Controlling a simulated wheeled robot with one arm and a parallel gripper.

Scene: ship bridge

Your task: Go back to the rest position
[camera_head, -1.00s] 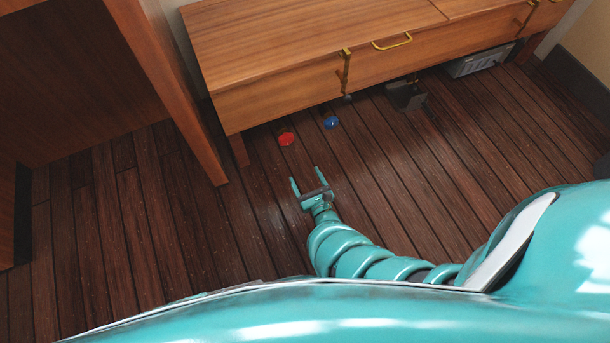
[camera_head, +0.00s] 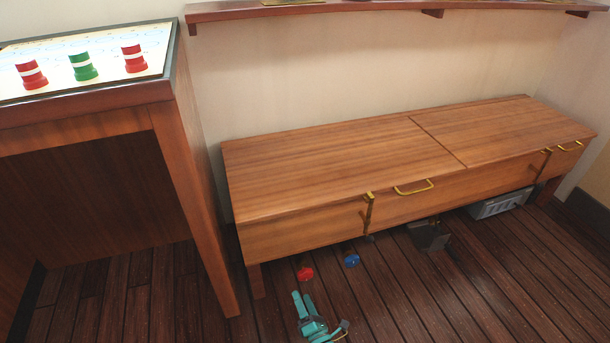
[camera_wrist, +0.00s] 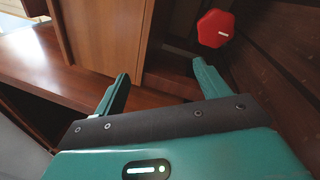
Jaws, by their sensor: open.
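My gripper (camera_head: 303,298) is low over the floor at the bottom of the head view, in front of the wooden bench. In the wrist view my gripper (camera_wrist: 160,70) has its two teal fingers apart with nothing between them. A red knob-like piece (camera_head: 305,273) lies on the floor near the bench's front left leg, just beyond the gripper. The red piece also shows in the wrist view (camera_wrist: 215,28), beyond the right finger and apart from it. A round blue piece (camera_head: 352,260) lies to its right.
The wooden bench (camera_head: 320,155) with brass handles runs along the wall. A chart table (camera_head: 90,108) at the left bears red and green striped pieces. A dark box (camera_head: 428,236) and a grey case (camera_head: 500,204) are under the bench's front edge.

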